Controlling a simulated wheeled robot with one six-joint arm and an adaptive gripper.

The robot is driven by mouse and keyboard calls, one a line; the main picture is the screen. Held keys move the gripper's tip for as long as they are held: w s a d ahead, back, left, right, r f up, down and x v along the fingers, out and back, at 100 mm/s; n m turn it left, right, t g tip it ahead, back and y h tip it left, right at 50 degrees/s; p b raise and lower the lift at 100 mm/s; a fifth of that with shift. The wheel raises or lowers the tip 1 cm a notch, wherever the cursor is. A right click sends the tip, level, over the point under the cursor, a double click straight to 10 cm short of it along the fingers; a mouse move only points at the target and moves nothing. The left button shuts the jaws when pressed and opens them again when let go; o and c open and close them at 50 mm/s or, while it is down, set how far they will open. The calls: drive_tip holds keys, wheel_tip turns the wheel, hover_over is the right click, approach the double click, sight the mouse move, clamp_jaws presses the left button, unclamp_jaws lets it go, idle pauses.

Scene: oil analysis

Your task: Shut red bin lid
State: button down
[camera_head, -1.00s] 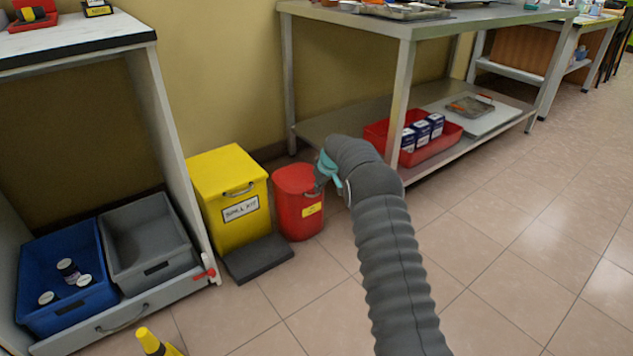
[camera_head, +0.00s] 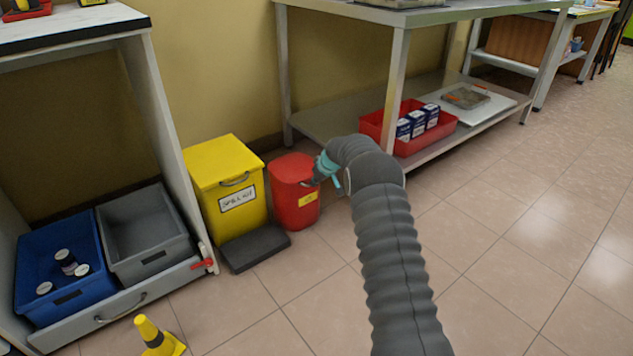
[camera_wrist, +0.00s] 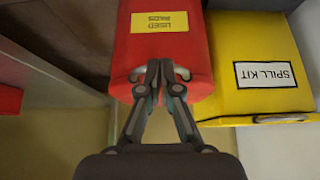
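The red bin (camera_head: 294,205) stands on the floor beside the yellow spill kit bin. Its red lid (camera_head: 290,166) appears to lie down over the top. In the wrist view the red bin (camera_wrist: 140,52) is upside down, with a yellow "USED PADS" label and a pale curved handle (camera_wrist: 182,73) partly hidden behind my fingers. My gripper (camera_head: 315,178) is at the lid's right front edge. In the wrist view my gripper (camera_wrist: 160,66) has its fingertips together in front of the handle; I see nothing clearly held between them.
The yellow spill kit bin (camera_head: 226,185) with a dark pedal (camera_head: 255,250) stands close on the left. A metal table (camera_head: 398,100) with a red tray (camera_head: 440,137) on its lower shelf is at the right. A yellow cone (camera_head: 152,335) stands in front left. The right floor is clear.

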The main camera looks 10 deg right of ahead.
drive_tip(key=shift+s+a+f, duration=0.1)
drive_tip(key=shift+a+f, duration=0.05)
drive_tip(key=shift+f, duration=0.45)
wheel_tip(320, 180, up, 5)
drive_tip(key=p, duration=0.1)
drive_tip(key=s+d+f, duration=0.1)
drive_tip(key=s+d, duration=0.4)
drive_tip(key=s, duration=0.2)
drive_tip(key=shift+s+f, duration=0.2)
drive_tip(key=shift+s, duration=0.2)
